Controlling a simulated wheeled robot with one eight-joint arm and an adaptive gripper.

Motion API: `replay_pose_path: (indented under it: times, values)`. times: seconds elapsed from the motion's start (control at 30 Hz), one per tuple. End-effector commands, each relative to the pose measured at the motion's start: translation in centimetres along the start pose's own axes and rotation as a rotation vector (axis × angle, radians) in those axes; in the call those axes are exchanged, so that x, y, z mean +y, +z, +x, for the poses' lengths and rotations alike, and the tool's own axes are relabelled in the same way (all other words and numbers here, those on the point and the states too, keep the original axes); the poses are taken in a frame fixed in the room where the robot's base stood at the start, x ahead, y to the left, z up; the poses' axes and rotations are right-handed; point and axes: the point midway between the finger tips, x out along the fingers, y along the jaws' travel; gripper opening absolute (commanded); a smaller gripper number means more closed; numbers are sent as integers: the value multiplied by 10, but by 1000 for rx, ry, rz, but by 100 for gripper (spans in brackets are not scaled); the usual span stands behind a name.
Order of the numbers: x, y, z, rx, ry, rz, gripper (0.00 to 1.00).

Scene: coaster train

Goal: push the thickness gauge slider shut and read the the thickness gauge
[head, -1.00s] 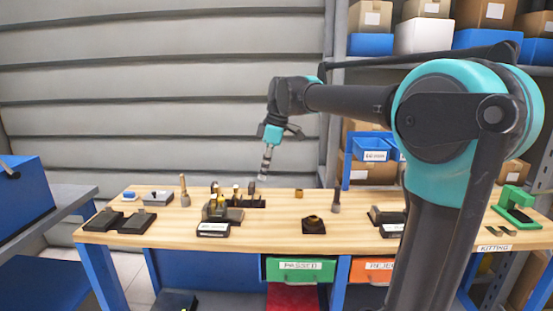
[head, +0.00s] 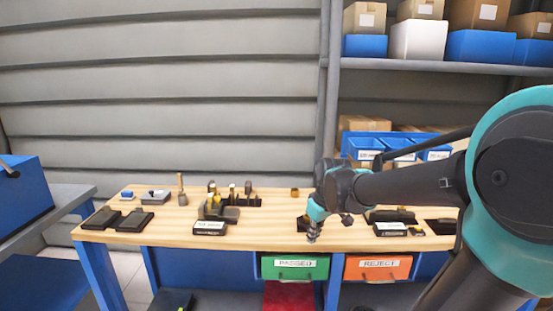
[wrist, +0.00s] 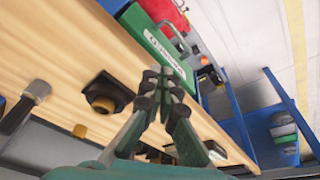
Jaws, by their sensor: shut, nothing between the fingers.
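My gripper (head: 311,236) points down near the bench's front edge, above the green drawer in the head view. In the wrist view its fingers (wrist: 160,80) are together and empty. A low black device with a pale label (head: 392,229) lies to its right, and a similar labelled device (head: 210,228) stands to its left. I cannot tell which one is the thickness gauge, and no slider or reading is legible. A black block with a brass ring (wrist: 104,95) is beside my fingers in the wrist view; my gripper partly hides it in the head view.
The wooden bench (head: 270,230) has clear room left of my gripper. Below hang a green PASSED drawer (head: 294,274) and an orange REJECT drawer (head: 378,275). Black trays (head: 134,221), a rack of tools (head: 245,200) and an upright post (head: 181,190) stand to the left.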

Motion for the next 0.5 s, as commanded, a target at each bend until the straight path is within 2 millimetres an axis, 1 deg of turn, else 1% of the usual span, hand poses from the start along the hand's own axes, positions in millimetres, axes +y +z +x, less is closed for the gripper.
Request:
replay_pose_path:
  times: [0.03, 0.07, 0.1, 0.2, 0.3, 0.33, 0.4, 0.5]
  values:
    - [2, 34, 16, 9, 32, 105, 0]
    - [2, 51, 24, 17, 49, 170, 0]
    - [3, 73, 34, 27, 72, 250, 0]
    - [0, 118, 53, 52, 116, 418, 0]
    - [-4, 148, 64, 72, 145, 530, 0]
    - [-5, 154, 67, 76, 151, 553, 0]
    - [-6, 163, 70, 83, 160, 590, 0]
    - [-6, 167, 72, 87, 165, 608, 0]
